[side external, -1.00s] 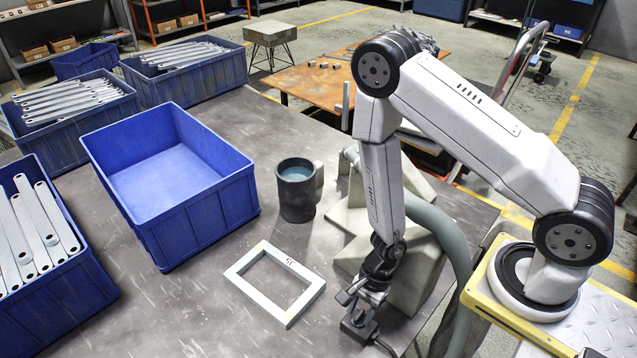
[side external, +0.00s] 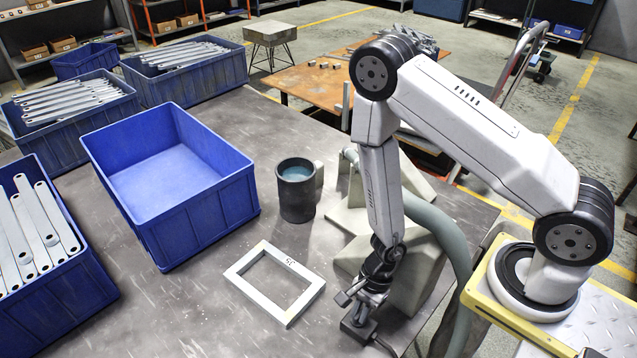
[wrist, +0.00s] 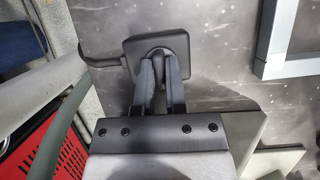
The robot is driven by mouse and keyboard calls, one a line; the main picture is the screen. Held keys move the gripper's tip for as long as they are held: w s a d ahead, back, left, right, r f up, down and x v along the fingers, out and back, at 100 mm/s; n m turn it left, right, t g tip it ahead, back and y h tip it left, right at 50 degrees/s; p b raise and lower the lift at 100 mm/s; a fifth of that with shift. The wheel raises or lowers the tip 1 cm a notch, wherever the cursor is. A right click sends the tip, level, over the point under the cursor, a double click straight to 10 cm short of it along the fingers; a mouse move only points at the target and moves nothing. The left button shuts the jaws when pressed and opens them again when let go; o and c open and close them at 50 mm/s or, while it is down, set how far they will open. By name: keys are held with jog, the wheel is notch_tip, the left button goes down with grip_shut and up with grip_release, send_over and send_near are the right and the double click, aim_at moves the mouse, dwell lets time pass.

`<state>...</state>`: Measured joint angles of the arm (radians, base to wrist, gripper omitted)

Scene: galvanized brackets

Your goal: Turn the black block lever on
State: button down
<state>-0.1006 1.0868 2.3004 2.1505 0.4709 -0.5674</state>
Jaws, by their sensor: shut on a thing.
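The black block (side external: 357,328) with the lever sits on the grey table near its front right edge, with a cable running from it. In the wrist view the block (wrist: 128,49) is a dark rounded square at the top, with a round boss in its middle. My gripper (wrist: 158,68) points down over it, its two fingers closed on the lever at the boss. The lever itself is mostly hidden between the fingers, so its angle cannot be told. In the side view my gripper (side external: 362,297) is directly above the block.
A pale rectangular frame (side external: 245,265) lies left of the block. A dark cup (side external: 297,195) and an empty blue crate (side external: 205,215) stand farther back. Grey angular stands (side external: 425,265) and a thick hose (side external: 440,225) are close on the right.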

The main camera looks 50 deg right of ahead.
jog(key=shift+m, duration=0.3)
jog(key=m+t, duration=0.1)
jog(key=m, duration=0.3)
jog(key=shift+s+t, duration=0.1)
jog(key=shift+t, duration=0.3)
jog(key=shift+m+t+h, duration=0.5)
jog(key=shift+m+t, duration=0.1)
jog(key=shift+m, duration=1.4)
jog(key=c, duration=0.7)
grip_release()
